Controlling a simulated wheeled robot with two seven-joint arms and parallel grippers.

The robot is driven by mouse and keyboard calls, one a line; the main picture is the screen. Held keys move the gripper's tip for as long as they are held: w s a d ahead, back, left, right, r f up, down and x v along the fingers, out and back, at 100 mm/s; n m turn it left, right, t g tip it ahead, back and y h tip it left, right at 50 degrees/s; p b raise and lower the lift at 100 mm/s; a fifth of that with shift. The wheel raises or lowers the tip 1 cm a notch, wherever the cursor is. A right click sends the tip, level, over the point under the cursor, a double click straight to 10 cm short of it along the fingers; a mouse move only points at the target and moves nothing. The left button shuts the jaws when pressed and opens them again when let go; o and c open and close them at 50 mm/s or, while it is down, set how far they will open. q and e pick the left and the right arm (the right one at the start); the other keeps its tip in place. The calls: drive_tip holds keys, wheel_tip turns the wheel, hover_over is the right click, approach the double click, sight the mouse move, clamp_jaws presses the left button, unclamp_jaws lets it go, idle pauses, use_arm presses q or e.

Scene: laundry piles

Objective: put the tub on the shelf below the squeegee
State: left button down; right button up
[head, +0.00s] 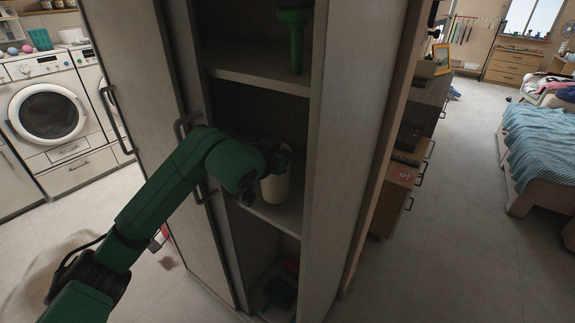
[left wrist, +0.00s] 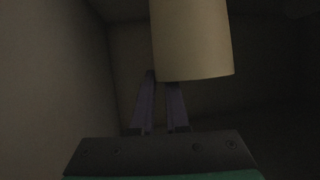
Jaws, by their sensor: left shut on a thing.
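A pale cream tub (head: 275,186) is inside the tall open cabinet, at its middle shelf (head: 284,216). My left gripper (head: 262,172) reaches into that compartment and is shut on the tub; the arm hides part of both. In the left wrist view the tub (left wrist: 192,40) is above the two fingers (left wrist: 162,100), which meet its lower part. I cannot tell whether the tub's base touches the shelf. A green squeegee (head: 295,40) stands on the upper shelf (head: 262,77), one level above the tub. My right gripper is not in view.
The cabinet's left door (head: 150,120) and right side panel (head: 350,140) bound the narrow opening. Dark green and red items (head: 280,290) lie in the bottom compartment.

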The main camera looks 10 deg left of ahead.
sight(288, 185)
use_arm(q)
drive_tip(key=f, duration=0.3)
drive_tip(key=shift+w+d, duration=0.1)
drive_tip(key=shift+w, duration=0.25)
drive_tip(key=shift+w+f, duration=0.15)
drive_tip(key=shift+s+f, duration=0.15)
drive_tip(key=shift+s, duration=0.05)
drive_tip(key=c, duration=1.1)
unclamp_jaws()
drive_tip(key=shift+o, duration=0.9)
drive_tip(key=shift+w, duration=0.1)
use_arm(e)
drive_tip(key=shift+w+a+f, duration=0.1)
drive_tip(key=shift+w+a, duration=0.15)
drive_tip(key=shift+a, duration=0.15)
